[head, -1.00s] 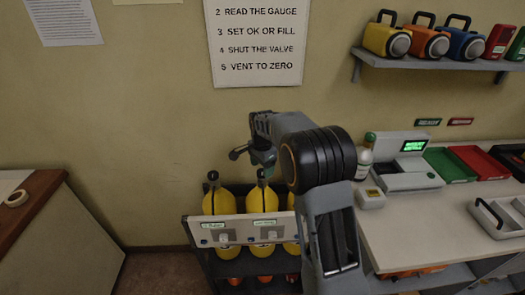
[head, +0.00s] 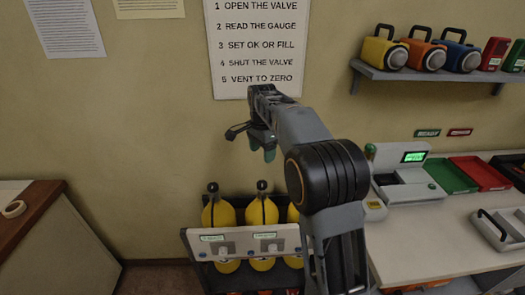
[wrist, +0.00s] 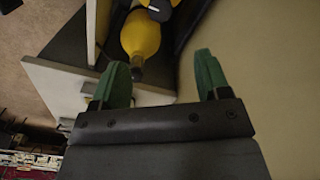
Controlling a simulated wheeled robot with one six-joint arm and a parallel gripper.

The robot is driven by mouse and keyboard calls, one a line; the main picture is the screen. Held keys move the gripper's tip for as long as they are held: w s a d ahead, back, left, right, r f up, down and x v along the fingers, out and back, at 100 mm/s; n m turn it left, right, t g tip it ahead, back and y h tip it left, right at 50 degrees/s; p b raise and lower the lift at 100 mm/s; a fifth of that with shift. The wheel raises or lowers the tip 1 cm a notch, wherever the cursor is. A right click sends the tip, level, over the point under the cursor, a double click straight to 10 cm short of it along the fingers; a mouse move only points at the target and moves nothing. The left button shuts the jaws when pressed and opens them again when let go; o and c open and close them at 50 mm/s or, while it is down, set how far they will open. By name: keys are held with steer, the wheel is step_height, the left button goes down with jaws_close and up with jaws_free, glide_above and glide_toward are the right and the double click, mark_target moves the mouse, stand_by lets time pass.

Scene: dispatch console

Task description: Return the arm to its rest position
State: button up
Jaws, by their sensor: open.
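My gripper (head: 262,148) is raised in front of the wall, above the rack of yellow cylinders and below the instruction sign. In the wrist view its two green fingers (wrist: 163,80) stand apart with nothing between them. Below it, several yellow cylinders (head: 220,214) with black tops stand upright in a dark rack (head: 205,275) behind a white front panel (head: 205,246). One yellow cylinder (wrist: 140,38) shows beyond the fingers in the wrist view, apart from them. My arm partly hides the cylinder on the right.
A counter (head: 420,240) on the right bears a console with a green screen (head: 413,157), a green tray (head: 450,176), a red tray (head: 482,173) and a grey handled tray (head: 500,232). A wall shelf (head: 430,74) holds coloured lamps. A brown-topped cabinet (head: 35,215) stands left.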

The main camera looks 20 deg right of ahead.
steer(key=s+f+n+t, duration=0.2)
steer(key=s+n, duration=0.4)
steer(key=s, duration=0.7)
steer(key=s+f+n+t, duration=0.1)
steer(key=s+n+t, duration=0.1)
steer(key=s+n, duration=0.5)
steer(key=shift+s+f+n, duration=0.3)
steer(key=shift+s+f, duration=0.1)
steer(key=shift+s, duration=2.45)
